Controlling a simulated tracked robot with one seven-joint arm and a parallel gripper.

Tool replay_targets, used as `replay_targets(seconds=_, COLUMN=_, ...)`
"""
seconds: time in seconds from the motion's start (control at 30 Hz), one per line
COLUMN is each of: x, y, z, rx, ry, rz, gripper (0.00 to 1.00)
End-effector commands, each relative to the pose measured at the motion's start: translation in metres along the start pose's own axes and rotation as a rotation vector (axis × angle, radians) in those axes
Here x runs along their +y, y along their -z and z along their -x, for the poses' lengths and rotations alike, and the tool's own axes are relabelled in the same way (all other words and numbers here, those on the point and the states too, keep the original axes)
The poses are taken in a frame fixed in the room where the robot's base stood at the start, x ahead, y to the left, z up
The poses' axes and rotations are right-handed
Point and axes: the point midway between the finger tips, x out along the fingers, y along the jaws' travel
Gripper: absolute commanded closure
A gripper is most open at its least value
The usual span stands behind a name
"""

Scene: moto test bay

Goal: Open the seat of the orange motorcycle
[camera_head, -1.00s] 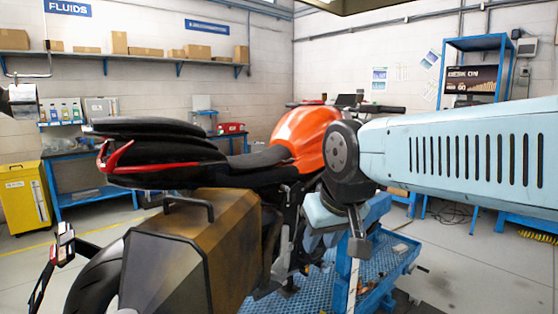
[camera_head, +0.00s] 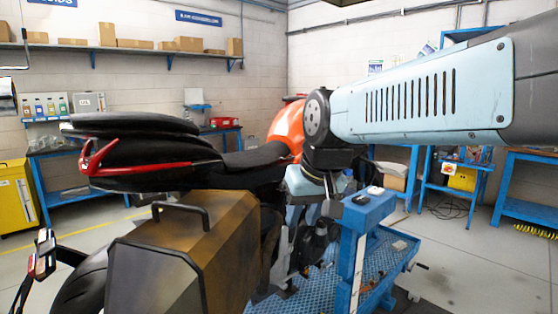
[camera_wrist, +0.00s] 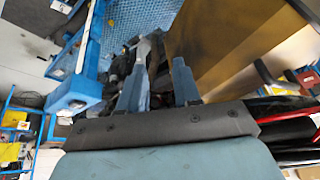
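The orange motorcycle shows its orange tank (camera_head: 284,128) in the head view, partly hidden by my arm. Its black seat (camera_head: 255,158) runs back from the tank to a layered black tail (camera_head: 135,125) with red trim; I cannot tell whether the seat is latched. A brown side case (camera_head: 175,240) with a black handle hangs at the near side. My gripper hangs below my arm, right of the seat and beside the bike. In the wrist view my gripper (camera_wrist: 160,68) has two separated fingers with nothing clearly held between them. The brown case (camera_wrist: 225,45) is beyond the fingers.
A blue stand (camera_head: 368,210) with small objects on top rises close to my gripper, above a blue textured platform (camera_head: 330,290). A yellow cabinet (camera_head: 16,195) stands at left. Blue benches line the back. Floor at right is open.

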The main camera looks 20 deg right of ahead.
Motion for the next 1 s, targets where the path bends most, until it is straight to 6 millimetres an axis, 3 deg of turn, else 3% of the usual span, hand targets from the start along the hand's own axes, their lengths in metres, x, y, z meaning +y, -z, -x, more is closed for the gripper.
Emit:
replay_targets(seconds=0.3, x=-0.006, y=0.095, z=-0.007, rx=-0.143, ry=0.130, rz=-0.160, gripper=0.68)
replay_targets(seconds=0.57, x=0.001, y=0.174, z=-0.027, rx=-0.235, ry=0.272, rz=-0.279, gripper=0.68)
replay_targets(seconds=0.77, x=0.019, y=0.234, z=-0.049, rx=-0.289, ry=0.402, rz=-0.364, gripper=0.68)
replay_targets(seconds=1.0, x=0.056, y=0.302, z=-0.080, rx=-0.328, ry=0.578, rz=-0.459, gripper=0.68)
